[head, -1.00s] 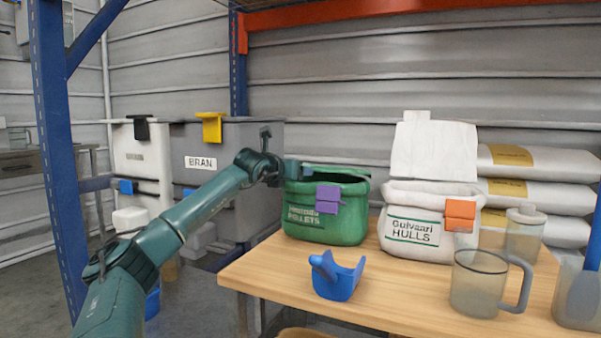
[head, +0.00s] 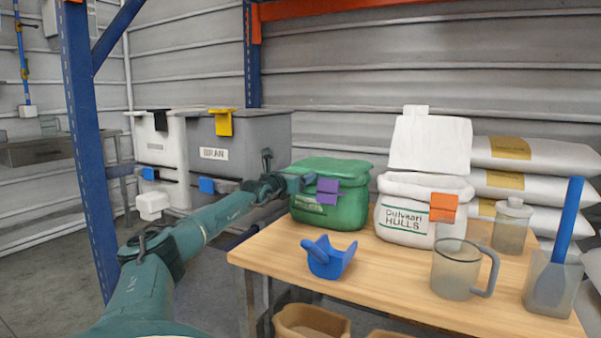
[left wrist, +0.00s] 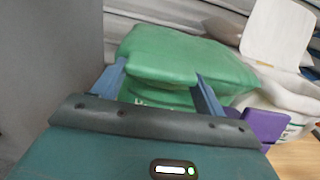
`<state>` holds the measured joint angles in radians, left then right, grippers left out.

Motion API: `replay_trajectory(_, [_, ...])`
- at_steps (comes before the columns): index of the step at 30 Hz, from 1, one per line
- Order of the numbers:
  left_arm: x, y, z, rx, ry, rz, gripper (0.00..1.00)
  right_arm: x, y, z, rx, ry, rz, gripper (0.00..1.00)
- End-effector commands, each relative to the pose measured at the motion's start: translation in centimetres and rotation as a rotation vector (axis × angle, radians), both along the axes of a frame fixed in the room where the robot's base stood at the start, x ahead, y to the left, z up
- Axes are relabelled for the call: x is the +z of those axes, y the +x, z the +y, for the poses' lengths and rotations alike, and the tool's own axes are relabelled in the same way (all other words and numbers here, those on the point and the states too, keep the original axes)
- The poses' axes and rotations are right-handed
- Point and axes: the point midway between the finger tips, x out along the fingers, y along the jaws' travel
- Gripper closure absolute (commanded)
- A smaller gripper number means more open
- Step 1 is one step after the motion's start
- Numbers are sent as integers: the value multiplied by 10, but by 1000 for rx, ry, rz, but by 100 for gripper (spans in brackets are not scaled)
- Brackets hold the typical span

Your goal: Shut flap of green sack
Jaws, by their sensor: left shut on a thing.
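The green sack (head: 347,208) stands at the back left of the wooden table. Its flap (head: 335,168) lies over the top, covering the mouth. A purple clip (head: 327,191) sits on the sack's front. My left gripper (head: 308,181) is at the sack's front left edge. In the left wrist view, my left gripper (left wrist: 160,88) has its two fingers on either side of the tab at the front of the green flap (left wrist: 180,55), shut on it. The purple clip also shows in the left wrist view (left wrist: 265,123). My right gripper is not in view.
The white hulls sack (head: 405,222), with its flap up and an orange clip (head: 443,207), stands to the right. A blue scoop (head: 328,262), a clear jug (head: 456,272) and a jar (head: 510,230) are on the table (head: 385,285). Grey bins (head: 240,150) stand at left.

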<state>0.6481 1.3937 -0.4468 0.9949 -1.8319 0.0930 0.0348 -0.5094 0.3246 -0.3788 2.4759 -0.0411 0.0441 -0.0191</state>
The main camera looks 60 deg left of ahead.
Motion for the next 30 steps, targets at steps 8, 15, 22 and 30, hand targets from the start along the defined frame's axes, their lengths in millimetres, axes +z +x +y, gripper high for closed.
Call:
replay_trajectory(8, [-4,-3,5,12,8,11,69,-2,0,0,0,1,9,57])
replay_trajectory(15, [-4,-3,5,12,8,12,20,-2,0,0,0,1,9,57])
replay_trajectory(22, [-2,-3,4,9,8,7,5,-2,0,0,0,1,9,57])
replay_trajectory(30, [-1,-2,3,7,7,4,5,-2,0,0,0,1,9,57])
